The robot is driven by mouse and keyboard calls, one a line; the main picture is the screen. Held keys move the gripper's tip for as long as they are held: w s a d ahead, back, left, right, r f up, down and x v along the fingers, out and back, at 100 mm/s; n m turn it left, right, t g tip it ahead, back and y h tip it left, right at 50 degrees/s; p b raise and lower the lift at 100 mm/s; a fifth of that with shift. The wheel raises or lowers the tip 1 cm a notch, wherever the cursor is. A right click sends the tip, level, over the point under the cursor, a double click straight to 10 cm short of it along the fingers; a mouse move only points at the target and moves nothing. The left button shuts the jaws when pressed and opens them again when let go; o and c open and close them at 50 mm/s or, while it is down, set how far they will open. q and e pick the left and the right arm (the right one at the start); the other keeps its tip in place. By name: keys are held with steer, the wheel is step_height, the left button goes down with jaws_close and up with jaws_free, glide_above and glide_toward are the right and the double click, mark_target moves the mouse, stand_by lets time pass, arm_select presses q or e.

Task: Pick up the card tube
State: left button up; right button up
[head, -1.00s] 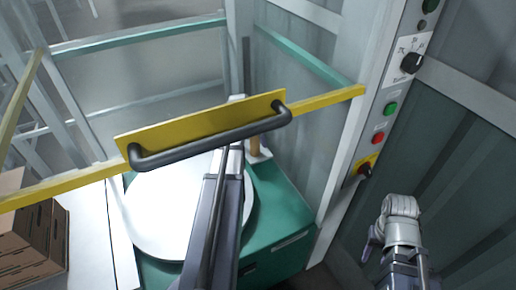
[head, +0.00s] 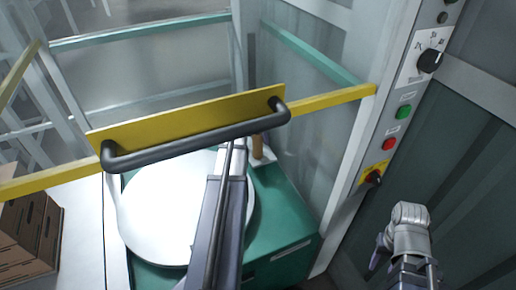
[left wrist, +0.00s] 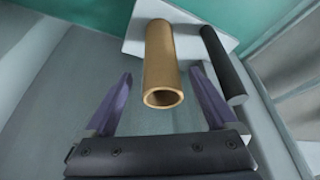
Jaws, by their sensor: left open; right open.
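The card tube (head: 257,147) is a brown hollow cylinder standing upright on a small pale plate at the back of the green cabinet, just right of my left arm's end. It also shows in the left wrist view (left wrist: 160,55), its open rim toward the camera. My left gripper (left wrist: 161,75) is open, with its purple fingers on either side of the tube's near end; I see a gap on both sides. In the head view its fingers are hidden behind the yellow bar and black handle. My right arm is at the lower right; its fingers cannot be made out.
A dark round bar (left wrist: 222,65) stands close right of the tube. A yellow guard with a black handle (head: 195,137) crosses over my left arm. A white round disc (head: 150,220) lies on the green cabinet (head: 285,220). Brown cartons (head: 30,235) stand at left; a control panel (head: 405,110) is at right.

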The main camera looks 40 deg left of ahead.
mark_target(259, 143)
arm_select(q)
steer(key=b+x, duration=0.4)
steer(key=x, duration=0.1)
steer(key=shift+s+a+f, duration=0.1)
steer(key=shift+s, duration=0.25)
steer(key=shift+w+f+b, duration=0.2)
steer(key=shift+b, duration=0.3)
steer(key=shift+r, duration=0.1)
steer(key=c, duration=1.3)
steer(key=shift+r+p, duration=0.2)
steer(key=shift+p, duration=0.15)
